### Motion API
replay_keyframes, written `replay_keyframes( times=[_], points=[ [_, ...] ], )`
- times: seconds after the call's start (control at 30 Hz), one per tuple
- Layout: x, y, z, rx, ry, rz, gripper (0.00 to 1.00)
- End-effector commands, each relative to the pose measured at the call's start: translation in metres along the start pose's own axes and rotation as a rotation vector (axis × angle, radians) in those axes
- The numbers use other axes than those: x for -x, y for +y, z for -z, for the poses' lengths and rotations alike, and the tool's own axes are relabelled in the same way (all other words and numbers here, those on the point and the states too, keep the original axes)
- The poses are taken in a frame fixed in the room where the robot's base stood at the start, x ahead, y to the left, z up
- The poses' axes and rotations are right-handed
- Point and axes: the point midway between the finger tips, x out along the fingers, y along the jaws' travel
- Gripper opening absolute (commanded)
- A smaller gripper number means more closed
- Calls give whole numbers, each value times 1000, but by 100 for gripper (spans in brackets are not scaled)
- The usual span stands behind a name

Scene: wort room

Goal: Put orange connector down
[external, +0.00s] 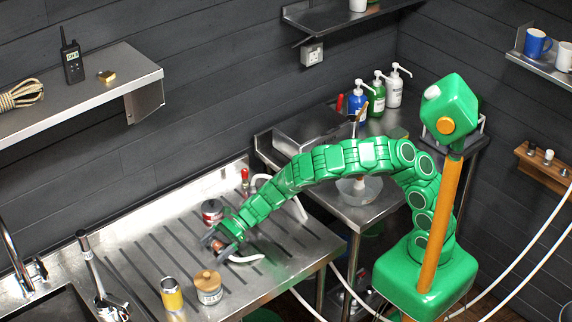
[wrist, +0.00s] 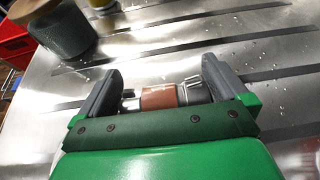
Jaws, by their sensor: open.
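The orange connector (wrist: 160,97) shows in the wrist view as a short grey metal fitting with a brownish-orange band. It lies crosswise between the two grey fingers of my gripper (wrist: 162,82), near the palm. My gripper is open, with a finger beyond each end of the connector. In the external view my gripper (external: 214,242) is low over the ribbed steel drainboard (external: 150,250), and the connector (external: 217,246) shows small between the fingers. The underside of the connector is hidden, so I cannot tell if it touches the steel.
A grey jar with a wooden lid (external: 208,287) and a yellow cup (external: 171,294) stand in front of my gripper. A red-and-white can (external: 212,211) is just behind it. A white hose (external: 247,258) lies to its right. A sink with taps (external: 30,295) is at left.

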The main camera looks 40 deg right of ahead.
Motion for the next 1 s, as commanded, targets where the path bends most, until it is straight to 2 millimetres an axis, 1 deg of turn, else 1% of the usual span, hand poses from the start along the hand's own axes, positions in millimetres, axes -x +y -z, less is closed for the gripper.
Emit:
replay_keyframes(
  times=[0.17,0.8,1.0],
  points=[
    [11,0,-1,1,-1,-1,100],
    [92,-1,-1,1,3,4,100],
    [112,0,0,0,2,0,100]
  ],
)
